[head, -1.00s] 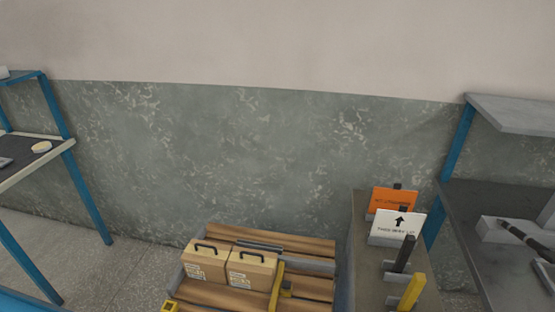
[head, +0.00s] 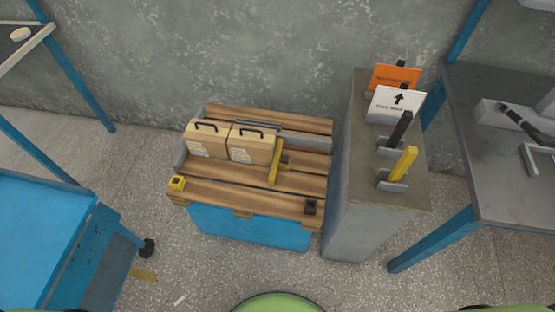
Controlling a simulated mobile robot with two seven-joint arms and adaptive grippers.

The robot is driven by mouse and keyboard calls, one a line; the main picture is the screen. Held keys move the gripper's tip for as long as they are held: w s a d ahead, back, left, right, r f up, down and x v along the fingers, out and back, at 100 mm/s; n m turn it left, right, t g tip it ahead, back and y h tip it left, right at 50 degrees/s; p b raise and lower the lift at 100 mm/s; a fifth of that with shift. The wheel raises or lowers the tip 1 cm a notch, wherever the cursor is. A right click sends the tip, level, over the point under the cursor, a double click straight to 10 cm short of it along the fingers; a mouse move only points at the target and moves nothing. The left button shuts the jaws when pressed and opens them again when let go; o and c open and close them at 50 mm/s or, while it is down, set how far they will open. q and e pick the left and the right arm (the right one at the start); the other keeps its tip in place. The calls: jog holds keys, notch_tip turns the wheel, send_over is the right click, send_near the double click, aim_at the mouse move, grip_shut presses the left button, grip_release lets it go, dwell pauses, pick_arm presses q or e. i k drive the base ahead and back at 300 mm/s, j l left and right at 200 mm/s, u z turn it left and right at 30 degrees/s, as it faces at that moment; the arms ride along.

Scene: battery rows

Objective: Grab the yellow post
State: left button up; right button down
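A yellow post (head: 404,164) stands tilted in a grey holder (head: 392,183) at the near end of a narrow grey stand (head: 372,204). A black post (head: 400,129) stands in a similar holder just behind it. On the slatted wooden pallet to the left are a yellow socket (head: 177,183), a black socket (head: 310,207) and a yellow bar-like piece (head: 275,165). Neither of my grippers shows in the head view.
Two tan boxes with black handles (head: 252,146) sit on the wooden pallet (head: 235,198). An orange sign (head: 394,76) and a white arrow sign (head: 397,103) stand behind the posts. A grey-topped bench (head: 495,190) is at right, a blue cart (head: 45,235) at left. Speckled floor lies between.

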aim_at(410, 154)
jog(key=z, duration=1.15)
jog(key=l+u, duration=0.1)
jog(key=l, duration=0.4)
